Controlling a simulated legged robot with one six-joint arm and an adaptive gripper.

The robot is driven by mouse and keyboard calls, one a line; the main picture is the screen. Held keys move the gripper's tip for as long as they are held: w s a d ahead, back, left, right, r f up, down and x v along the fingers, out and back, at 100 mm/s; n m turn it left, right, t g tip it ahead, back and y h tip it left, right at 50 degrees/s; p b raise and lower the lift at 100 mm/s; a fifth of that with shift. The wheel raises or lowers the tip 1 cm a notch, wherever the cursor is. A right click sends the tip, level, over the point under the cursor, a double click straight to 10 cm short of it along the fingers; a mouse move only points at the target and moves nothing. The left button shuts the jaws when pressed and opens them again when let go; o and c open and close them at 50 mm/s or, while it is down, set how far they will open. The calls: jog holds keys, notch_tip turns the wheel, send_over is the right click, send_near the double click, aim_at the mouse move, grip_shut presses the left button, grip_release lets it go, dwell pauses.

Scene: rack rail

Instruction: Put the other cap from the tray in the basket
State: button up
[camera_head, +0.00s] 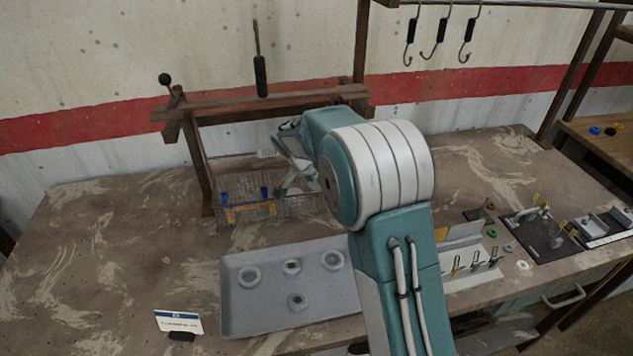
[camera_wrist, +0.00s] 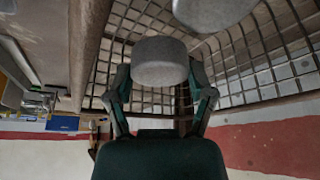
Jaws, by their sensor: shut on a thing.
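My gripper (camera_head: 286,187) is at the right part of the wire basket (camera_head: 236,213), partly hidden by my arm in the head view. In the wrist view, my gripper (camera_wrist: 160,92) is shut on a grey round cap (camera_wrist: 160,62), with a finger on each side. Basket mesh (camera_wrist: 240,68) shows behind the cap; I cannot tell how deep it is held. Another grey round piece (camera_wrist: 213,10) is at the top edge of that view. The grey tray (camera_head: 240,318) lies in front of the basket, with several round ring-like features on it.
A blue piece (camera_head: 239,196) and a yellow piece (camera_head: 251,208) show at the basket. A wooden frame (camera_head: 270,102) stands behind and around it. A small sign (camera_head: 178,322) is left of the tray. Fixtures crowd the bench's right side; its left side is clear.

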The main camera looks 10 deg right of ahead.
jog(key=shift+f, duration=0.15)
jog(key=o, duration=0.9)
jog(key=shift+a, duration=0.1)
jog(key=v, duration=1.3)
jog(key=s+d+r+n+t+y, duration=0.1)
jog(key=s+d+r+n, duration=0.15)
jog(key=s, duration=0.55)
jog(key=s+d+r+n+y, duration=0.1)
jog(key=s+d+r+n, duration=0.2)
jog(key=s, duration=0.5)
jog(key=s+f+n, duration=0.1)
jog(key=s+n, duration=0.1)
jog(key=s, duration=0.3)
jog(key=s+f+n+t+y, duration=0.1)
jog(key=s, duration=0.5)
jog(key=s+a+n+t+y, duration=0.1)
jog(key=s+n, duration=0.1)
jog(key=s, duration=0.4)
jog(key=shift+s+f+n, duration=0.15)
jog(key=shift+f+n, duration=0.2)
jog(key=shift+f, duration=0.05)
